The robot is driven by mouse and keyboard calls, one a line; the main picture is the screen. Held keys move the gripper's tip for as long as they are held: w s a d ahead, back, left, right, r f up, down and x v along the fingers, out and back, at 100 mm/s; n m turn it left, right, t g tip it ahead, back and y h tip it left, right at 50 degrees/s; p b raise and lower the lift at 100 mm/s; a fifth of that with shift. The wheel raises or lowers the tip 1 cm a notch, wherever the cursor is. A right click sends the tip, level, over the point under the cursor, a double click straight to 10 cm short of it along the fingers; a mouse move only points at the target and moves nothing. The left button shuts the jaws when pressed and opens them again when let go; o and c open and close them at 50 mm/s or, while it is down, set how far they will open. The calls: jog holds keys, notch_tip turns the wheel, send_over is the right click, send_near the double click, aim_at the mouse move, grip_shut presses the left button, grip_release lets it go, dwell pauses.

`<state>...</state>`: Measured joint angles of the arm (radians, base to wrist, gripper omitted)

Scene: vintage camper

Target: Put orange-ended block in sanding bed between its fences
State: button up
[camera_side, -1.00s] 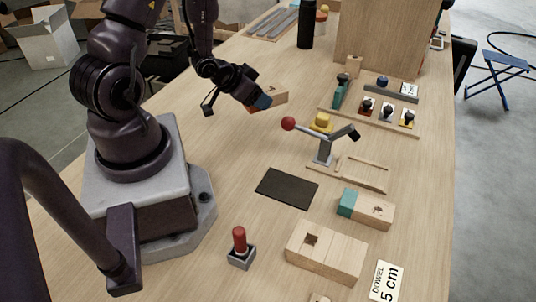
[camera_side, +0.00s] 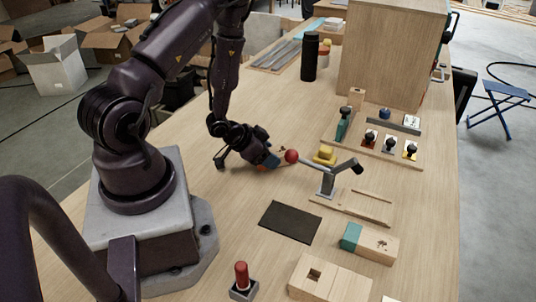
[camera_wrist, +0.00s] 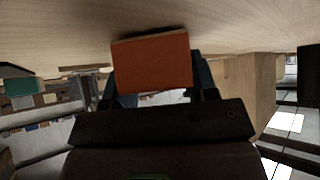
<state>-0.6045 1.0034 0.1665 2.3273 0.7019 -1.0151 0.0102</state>
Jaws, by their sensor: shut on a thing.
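The orange-ended block shows its orange end face (camera_wrist: 152,64) large between my fingers in the wrist view. My gripper (camera_side: 266,160) is shut on the block, just left of the clamp's red ball in the side view. There the block is mostly hidden by the gripper and the ball, with a little orange showing low. I cannot tell its exact height above the table. The sanding bed (camera_side: 352,207), a pale wooden board with thin raised fences, lies right of and nearer than the gripper. The space between its fences looks empty.
A grey lever clamp with a red ball (camera_side: 291,156) and yellow part stands between gripper and bed. A teal-ended block (camera_side: 368,242) lies in front of the bed. A dark pad (camera_side: 290,222) lies left of it. A knob rack (camera_side: 375,140) stands behind.

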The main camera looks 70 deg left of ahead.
jog(key=shift+f, duration=0.2)
jog(key=o, duration=1)
